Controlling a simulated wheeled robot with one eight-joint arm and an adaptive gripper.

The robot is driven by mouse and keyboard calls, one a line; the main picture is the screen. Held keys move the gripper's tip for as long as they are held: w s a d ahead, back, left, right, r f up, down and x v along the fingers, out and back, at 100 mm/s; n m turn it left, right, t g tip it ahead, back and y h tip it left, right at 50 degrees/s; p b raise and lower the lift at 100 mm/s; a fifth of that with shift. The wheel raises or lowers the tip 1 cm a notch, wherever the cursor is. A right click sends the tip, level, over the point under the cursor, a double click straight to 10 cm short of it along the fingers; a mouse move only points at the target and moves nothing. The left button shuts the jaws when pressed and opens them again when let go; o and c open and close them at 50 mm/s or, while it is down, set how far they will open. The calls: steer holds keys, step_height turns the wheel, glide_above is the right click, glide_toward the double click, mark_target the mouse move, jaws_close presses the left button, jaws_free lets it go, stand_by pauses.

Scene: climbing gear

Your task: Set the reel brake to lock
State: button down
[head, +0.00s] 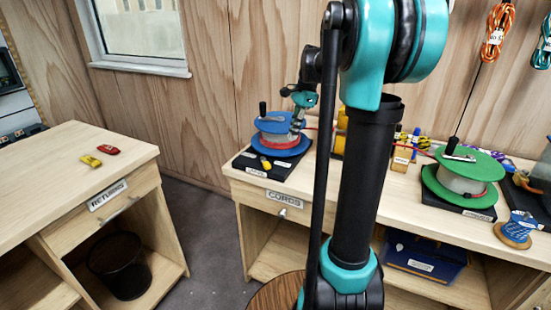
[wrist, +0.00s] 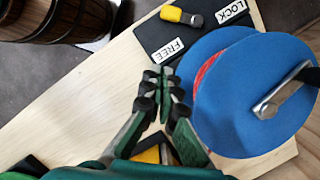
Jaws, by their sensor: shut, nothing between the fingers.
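The blue reel (head: 268,127) with red cord stands on a black base (head: 245,163) at the left end of the cords bench. It fills the right of the wrist view (wrist: 235,110). The brake's short yellow lever (wrist: 172,14) with a dark grey end lies on the base (wrist: 150,37). White labels read FREE (wrist: 165,52) and LOCK (wrist: 231,12). The lever lies between or beside them; I cannot tell its exact setting. My gripper (wrist: 164,72) is shut and empty, beside the reel and apart from the lever. In the head view it is beside the blue reel (head: 299,122).
A green reel (head: 465,180) stands farther right on the cords bench (head: 380,190). A crank handle (wrist: 285,95) sticks up from the blue reel. The returns bench (head: 60,170) with two small items is at left. A wooden barrel (wrist: 75,18) shows in the wrist view.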

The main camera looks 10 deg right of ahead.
mark_target(265, 163)
steer(key=shift+f, duration=0.1)
stand_by(0.3)
steer(key=x, duration=0.9)
steer(key=shift+a+f, duration=0.15)
steer(key=shift+f, duration=0.25)
steer(key=shift+s+a, duration=0.2)
steer(key=shift+a, duration=1)
steer(key=shift+s+a, duration=0.1)
steer(key=shift+a, duration=0.65)
